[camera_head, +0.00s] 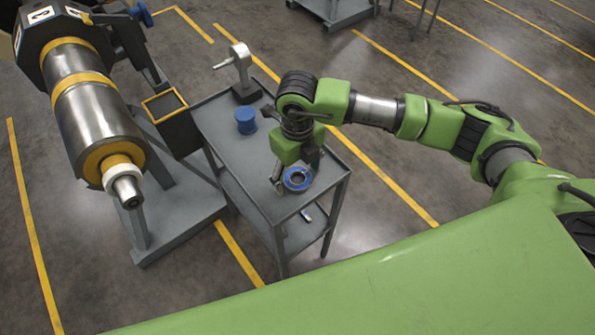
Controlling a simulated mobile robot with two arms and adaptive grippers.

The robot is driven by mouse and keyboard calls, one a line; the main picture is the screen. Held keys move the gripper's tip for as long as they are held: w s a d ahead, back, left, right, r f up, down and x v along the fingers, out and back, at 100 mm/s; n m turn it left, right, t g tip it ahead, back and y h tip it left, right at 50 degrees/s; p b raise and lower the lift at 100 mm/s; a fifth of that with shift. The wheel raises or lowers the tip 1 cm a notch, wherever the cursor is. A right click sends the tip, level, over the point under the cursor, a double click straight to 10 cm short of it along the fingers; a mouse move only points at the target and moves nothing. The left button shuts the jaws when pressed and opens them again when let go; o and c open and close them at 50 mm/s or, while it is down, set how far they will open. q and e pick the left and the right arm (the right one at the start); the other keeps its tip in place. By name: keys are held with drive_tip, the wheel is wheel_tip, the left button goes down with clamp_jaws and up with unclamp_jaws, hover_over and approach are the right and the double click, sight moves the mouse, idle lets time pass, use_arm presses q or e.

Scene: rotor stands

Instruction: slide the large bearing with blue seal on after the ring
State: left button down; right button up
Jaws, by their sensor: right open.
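The large bearing with blue seal (297,179) lies flat near the front corner of the grey cart's top. My right gripper (295,170) points down just above and behind the bearing, with its fingers apart. One finger is near the bearing's left edge; I cannot tell whether it touches. The rotor (98,127) lies on its stand at the left, its stepped shaft end (127,190) pointing toward the front. A pale ring (117,169) sits around the shaft against a yellow-orange collar. The shaft tip in front of the ring is bare. My left gripper is out of view.
The grey cart (262,180) also holds a blue cylinder (246,121) and a grey upright fixture (241,72) at the back. A small item lies on its lower shelf. A dark yellow-rimmed tray (165,104) stands between rotor and cart. My green body fills the front.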

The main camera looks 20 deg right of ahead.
drive_tip(key=c, duration=1.1)
drive_tip(key=shift+o, duration=0.2)
drive_tip(key=shift+r, duration=0.1)
